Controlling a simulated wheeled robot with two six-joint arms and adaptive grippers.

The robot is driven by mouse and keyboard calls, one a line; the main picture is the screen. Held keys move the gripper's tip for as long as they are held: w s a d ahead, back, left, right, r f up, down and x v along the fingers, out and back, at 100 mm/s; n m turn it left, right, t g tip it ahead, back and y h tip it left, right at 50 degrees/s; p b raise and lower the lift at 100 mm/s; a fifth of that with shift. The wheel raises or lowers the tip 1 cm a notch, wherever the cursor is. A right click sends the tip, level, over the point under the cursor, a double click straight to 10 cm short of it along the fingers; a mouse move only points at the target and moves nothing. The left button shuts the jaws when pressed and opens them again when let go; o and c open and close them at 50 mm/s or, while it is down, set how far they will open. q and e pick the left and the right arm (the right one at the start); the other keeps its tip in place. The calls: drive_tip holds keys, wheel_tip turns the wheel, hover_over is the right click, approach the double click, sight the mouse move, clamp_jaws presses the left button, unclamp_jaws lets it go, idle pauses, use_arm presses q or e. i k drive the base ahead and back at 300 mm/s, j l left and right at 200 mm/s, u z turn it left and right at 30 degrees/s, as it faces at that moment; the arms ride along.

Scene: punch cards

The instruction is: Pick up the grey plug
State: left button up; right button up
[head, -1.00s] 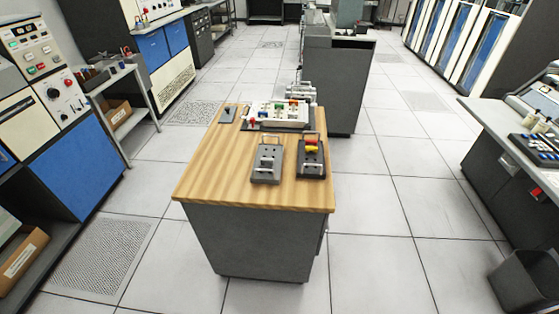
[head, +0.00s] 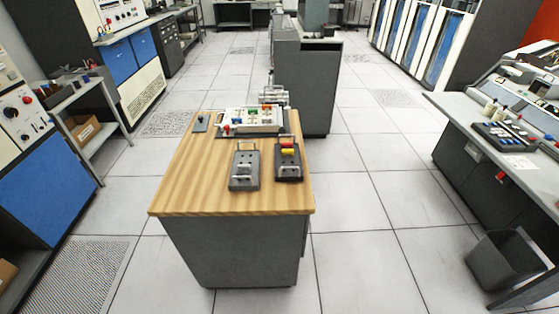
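A wooden-topped cabinet (head: 185,190) stands ahead of me. A grey holder (head: 239,185) with a handle lies on it, with small grey pieces (head: 244,166) in it; one may be the grey plug, but they are too small to tell. A dark holder (head: 289,174) beside it on the right carries red and yellow pieces (head: 287,149). Behind them is a white panel (head: 262,127) with coloured pieces on a dark base. A small dark plate (head: 201,122) with an upright piece lies at the far left corner. Neither gripper is in view.
A grey cabinet (head: 315,90) stands behind the wooden top. A console desk (head: 470,135) and a dark waste bin (head: 505,262) are on the right. A shelf cart (head: 85,100) and blue-fronted machines (head: 40,190) are on the left. The tiled floor (head: 380,230) is clear between.

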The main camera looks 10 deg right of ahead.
sight(240, 167)
drive_tip(key=i+j, duration=0.15)
drive_tip(key=j, duration=0.2)
drive_tip(key=i+j, duration=0.15)
drive_tip(key=j, duration=0.2)
drive_tip(key=i+j, duration=0.15)
drive_tip(key=j, duration=0.2)
drive_tip(key=i+j, duration=0.15)
drive_tip(key=j, duration=0.15)
drive_tip(key=i+j, duration=0.15)
drive_tip(key=j, duration=0.2)
